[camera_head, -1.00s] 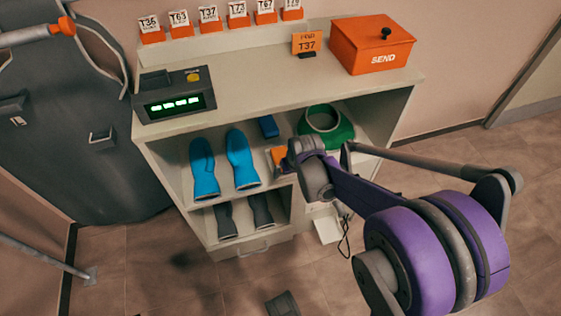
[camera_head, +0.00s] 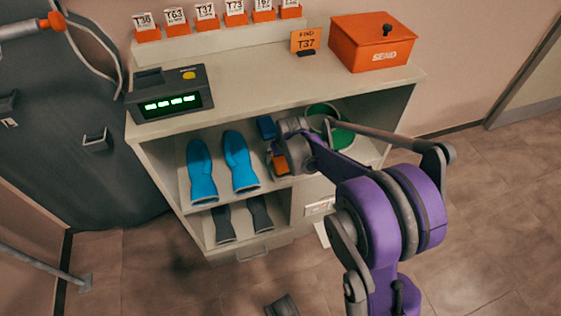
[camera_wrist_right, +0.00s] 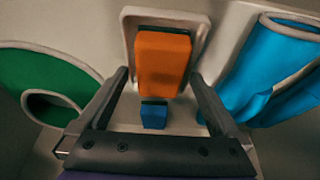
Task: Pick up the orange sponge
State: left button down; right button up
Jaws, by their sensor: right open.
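The orange sponge (camera_head: 281,164) is on the upper inner shelf of the cabinet, partly hidden by my right gripper (camera_head: 278,155) in the head view. In the right wrist view the orange sponge (camera_wrist_right: 163,62) stands in front of a pale tray (camera_wrist_right: 132,18), a dark green edge showing behind it. My right gripper (camera_wrist_right: 160,78) is open, one finger on each side of the sponge's lower part in the picture, with gaps visible. I cannot tell how deep the fingers reach. My left gripper is not in view.
A blue block (camera_wrist_right: 154,116) sits near the sponge. The cabinet top (camera_head: 250,88) holds a display box (camera_head: 170,95) and an orange box (camera_head: 372,42).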

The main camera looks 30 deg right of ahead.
jog(key=shift+f, duration=0.25)
dwell(0.4)
jog(key=c, duration=1.3)
